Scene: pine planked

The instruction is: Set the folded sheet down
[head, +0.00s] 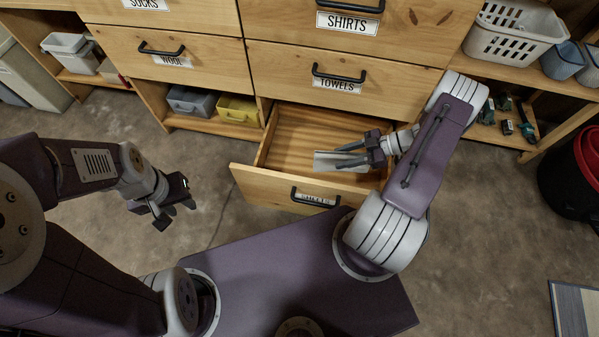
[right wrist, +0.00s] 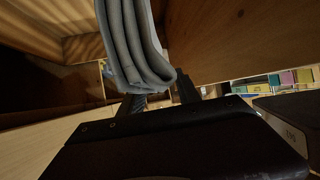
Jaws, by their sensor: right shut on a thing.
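The folded sheet (head: 325,163) is pale grey and partly hidden by my fingers in the head view. My right gripper (head: 345,156) is shut on it, inside the outline of the open bottom drawer (head: 290,135). In the right wrist view the folded sheet (right wrist: 135,45) shows as several stacked layers between the fingers (right wrist: 160,98). I cannot tell whether it touches the drawer floor. My left gripper (head: 172,212) hangs over the concrete floor left of the drawer, empty, with its fingers apart.
The drawer otherwise looks empty; its front panel (head: 275,190) has a black handle. Closed drawers labelled wool (head: 130,50) and towels (head: 400,70) are above. Grey (head: 190,101) and yellow (head: 238,108) bins sit on a low shelf. A white basket (head: 510,40) stands at upper right.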

